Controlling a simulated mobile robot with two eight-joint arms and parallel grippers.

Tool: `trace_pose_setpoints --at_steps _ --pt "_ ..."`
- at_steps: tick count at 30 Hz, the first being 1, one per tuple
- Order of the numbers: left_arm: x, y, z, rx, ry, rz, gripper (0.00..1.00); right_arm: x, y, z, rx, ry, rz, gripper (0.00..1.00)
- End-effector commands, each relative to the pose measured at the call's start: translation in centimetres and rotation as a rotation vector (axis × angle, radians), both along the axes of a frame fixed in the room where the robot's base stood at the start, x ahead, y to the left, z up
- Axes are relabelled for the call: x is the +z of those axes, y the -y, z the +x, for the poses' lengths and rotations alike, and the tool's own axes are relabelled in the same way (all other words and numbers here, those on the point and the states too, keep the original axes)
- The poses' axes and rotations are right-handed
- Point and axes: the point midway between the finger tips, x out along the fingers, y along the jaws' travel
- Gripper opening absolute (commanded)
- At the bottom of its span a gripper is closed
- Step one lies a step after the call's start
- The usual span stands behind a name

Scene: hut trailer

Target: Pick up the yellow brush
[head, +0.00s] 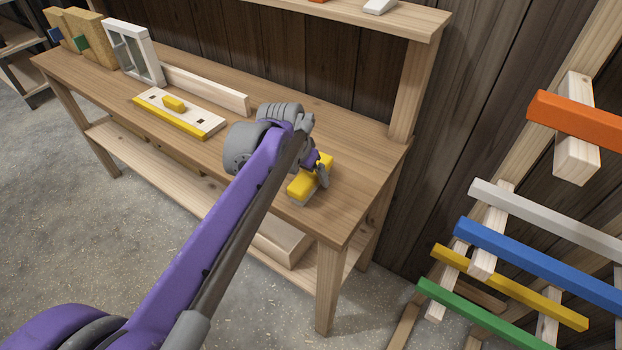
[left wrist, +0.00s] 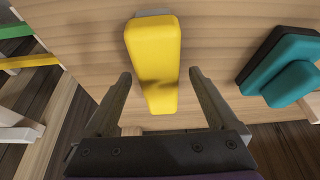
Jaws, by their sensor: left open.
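The yellow brush (head: 299,187) lies on the wooden workbench near its right front corner. In the left wrist view the brush (left wrist: 153,45) is a yellow block with a strip of grey showing at its far end. My left gripper (head: 319,172) is at the brush, partly covering it in the head view. In the left wrist view the left gripper (left wrist: 160,76) is open, with one finger on each side of the brush and gaps between. My right gripper is not in view.
A teal and black object (left wrist: 282,68) lies right of the brush in the left wrist view. The workbench (head: 366,190) also holds a pale board with a yellow edge (head: 180,113) and a white frame (head: 140,50). A rack with coloured bars (head: 535,262) stands right.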

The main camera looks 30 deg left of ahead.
Motion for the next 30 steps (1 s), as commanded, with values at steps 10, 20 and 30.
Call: trace_pose_setpoints --at_steps 10,20,30 --pt "-2.3 0.1 1.0 0.001 0.000 0.000 0.93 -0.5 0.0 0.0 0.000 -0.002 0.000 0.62" --pt "-2.3 0.1 1.0 0.001 0.000 0.000 0.53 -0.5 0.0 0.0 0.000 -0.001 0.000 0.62" --pt "-2.3 0.1 1.0 0.001 0.000 0.000 0.00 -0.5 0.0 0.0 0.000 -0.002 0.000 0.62"
